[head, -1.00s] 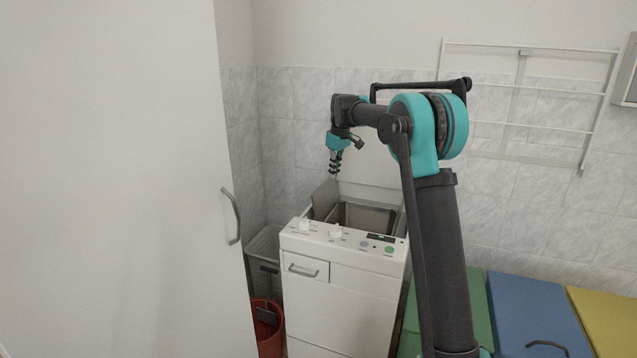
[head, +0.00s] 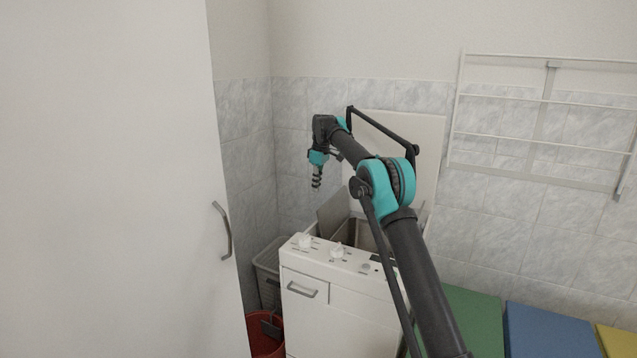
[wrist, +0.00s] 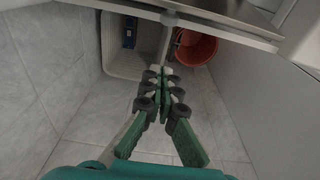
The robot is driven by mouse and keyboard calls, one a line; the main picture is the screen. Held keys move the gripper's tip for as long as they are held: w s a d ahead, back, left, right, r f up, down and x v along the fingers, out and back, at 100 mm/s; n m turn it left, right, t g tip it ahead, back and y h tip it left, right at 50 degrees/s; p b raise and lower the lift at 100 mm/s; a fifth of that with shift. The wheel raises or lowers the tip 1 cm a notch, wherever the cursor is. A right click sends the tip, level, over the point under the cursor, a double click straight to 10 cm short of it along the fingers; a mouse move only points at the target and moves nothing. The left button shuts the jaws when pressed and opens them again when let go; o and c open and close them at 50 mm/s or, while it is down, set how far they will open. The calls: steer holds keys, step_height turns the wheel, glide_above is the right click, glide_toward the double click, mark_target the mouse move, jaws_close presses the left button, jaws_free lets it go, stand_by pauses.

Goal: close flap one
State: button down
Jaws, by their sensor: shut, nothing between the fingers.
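The white top-loading washing machine (head: 340,310) stands against the tiled wall with its lid (head: 420,150) raised at the back. A grey flap (head: 332,210) stands tilted up at the left side of its open top. I take this as flap one; the other flap I cannot make out clearly. My gripper (head: 317,186) is shut and empty, pointing down, up and to the left of the flap. In the wrist view my gripper (wrist: 160,75) hangs over the floor beside the machine, and a grey panel edge (wrist: 215,28), likely the flap, crosses the top.
A grey basket (head: 268,272) and a red bucket (head: 264,335) stand left of the machine. A white door (head: 110,180) fills the left side. Green (head: 470,320) and blue (head: 550,332) panels lie to the right, under a wall rack (head: 545,115).

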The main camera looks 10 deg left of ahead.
mark_target(332, 213)
steer(key=shift+s+d+f, duration=0.2)
steer(key=shift+d+f, duration=0.3)
steer(key=shift+f, duration=0.35)
steer(key=shift+s+d+f, duration=0.2)
steer(key=shift+d+f, duration=0.3)
steer(key=shift+f, duration=0.3)
steer(key=shift+s+d+f, duration=0.2)
steer(key=shift+d+f, duration=0.3)
steer(key=shift+f, duration=0.35)
